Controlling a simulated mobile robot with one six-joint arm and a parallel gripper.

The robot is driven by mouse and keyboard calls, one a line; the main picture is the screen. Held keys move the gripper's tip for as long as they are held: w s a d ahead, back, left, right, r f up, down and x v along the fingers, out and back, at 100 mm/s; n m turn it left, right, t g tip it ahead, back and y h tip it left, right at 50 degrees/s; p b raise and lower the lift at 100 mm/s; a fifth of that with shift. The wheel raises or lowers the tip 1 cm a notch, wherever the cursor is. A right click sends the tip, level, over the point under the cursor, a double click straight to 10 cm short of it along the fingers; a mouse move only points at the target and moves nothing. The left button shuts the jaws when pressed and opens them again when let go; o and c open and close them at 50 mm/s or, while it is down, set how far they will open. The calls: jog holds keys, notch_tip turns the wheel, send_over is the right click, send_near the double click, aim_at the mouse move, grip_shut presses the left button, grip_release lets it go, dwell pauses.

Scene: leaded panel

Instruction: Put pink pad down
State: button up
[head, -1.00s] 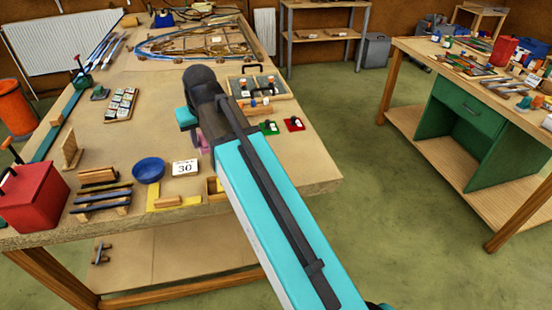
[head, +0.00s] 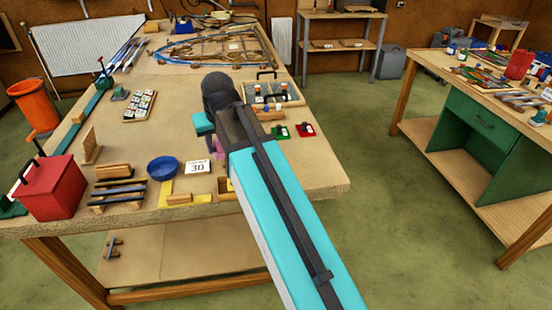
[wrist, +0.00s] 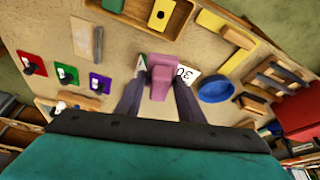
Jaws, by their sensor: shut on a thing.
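My gripper (wrist: 158,100) is shut on the pink pad (wrist: 160,76), with a dark finger on each side of it. The pad hangs over the wooden table, partly in front of the white "30" card (wrist: 186,74). Whether it touches the table is unclear. In the head view a small part of the pink pad (head: 217,150) shows below my wrist; my arm hides most of the gripper there. The card (head: 198,167) lies flat just below and left of the pad.
Red (wrist: 33,58), green (wrist: 67,75) and purple (wrist: 100,83) pads with small items lie left in the wrist view. A blue bowl (wrist: 214,90), yellow corner strip (wrist: 238,61) and wooden box (wrist: 165,14) are nearby.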

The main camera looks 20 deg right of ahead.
jog(key=shift+d, duration=0.1)
jog(key=shift+f, duration=0.1)
jog(key=s+f, duration=0.1)
jog(key=f, duration=0.1)
jog(key=s+d+f, duration=0.1)
jog(key=s+f, duration=0.3)
jog(key=shift+d+f, duration=0.25)
jog(key=shift+a, duration=0.15)
dwell(0.3)
